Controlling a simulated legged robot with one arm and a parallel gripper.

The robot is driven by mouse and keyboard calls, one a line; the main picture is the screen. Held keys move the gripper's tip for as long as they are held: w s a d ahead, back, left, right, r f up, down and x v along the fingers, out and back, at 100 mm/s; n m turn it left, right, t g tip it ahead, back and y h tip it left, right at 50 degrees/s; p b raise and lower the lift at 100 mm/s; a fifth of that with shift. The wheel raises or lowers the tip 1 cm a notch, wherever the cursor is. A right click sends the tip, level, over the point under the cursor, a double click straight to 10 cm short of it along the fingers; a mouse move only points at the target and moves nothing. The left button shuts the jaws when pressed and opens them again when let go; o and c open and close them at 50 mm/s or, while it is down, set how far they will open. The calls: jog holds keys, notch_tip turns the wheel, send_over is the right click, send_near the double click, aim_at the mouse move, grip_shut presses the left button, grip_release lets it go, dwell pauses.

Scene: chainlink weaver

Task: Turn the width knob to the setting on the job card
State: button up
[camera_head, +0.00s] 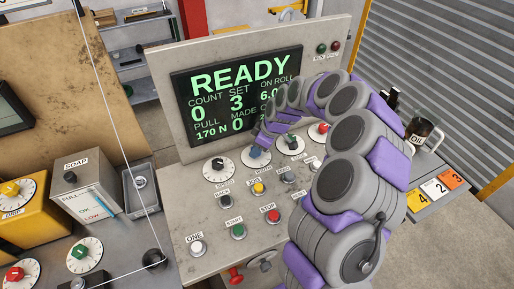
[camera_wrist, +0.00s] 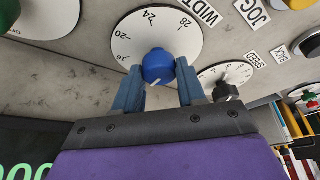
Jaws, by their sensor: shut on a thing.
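The width knob (camera_wrist: 158,66) is blue and sits at the centre of a white dial (camera_wrist: 130,40) marked 20, 24 and 28, with a WIDTH label beside it. My gripper (camera_wrist: 160,88) has its two blue fingers on either side of the knob and is shut on it. A short pale mark shows on the knob, but the value it points to is unclear. In the head view my gripper (camera_head: 259,146) reaches down to the same dial (camera_head: 256,158) and hides part of it. I cannot make out a job card.
The screen (camera_head: 238,92) reads READY, with SET 3 and COUNT 0. A black speed knob (camera_head: 217,164) is left of the width dial, other knobs are right of it, and buttons including red STOP (camera_head: 273,216) are below. Numbered tiles (camera_head: 435,188) lie at the right.

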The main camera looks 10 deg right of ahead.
dwell(0.3)
jog(key=o, duration=1)
jog(key=shift+o, duration=0.2)
jog(key=shift+d, duration=0.1)
jog(key=p+v, duration=0.2)
jog(key=v, duration=1.5)
jog(key=shift+d+p, duration=0.2)
jog(key=shift+p, duration=0.15)
jog(key=shift+r, duration=0.1)
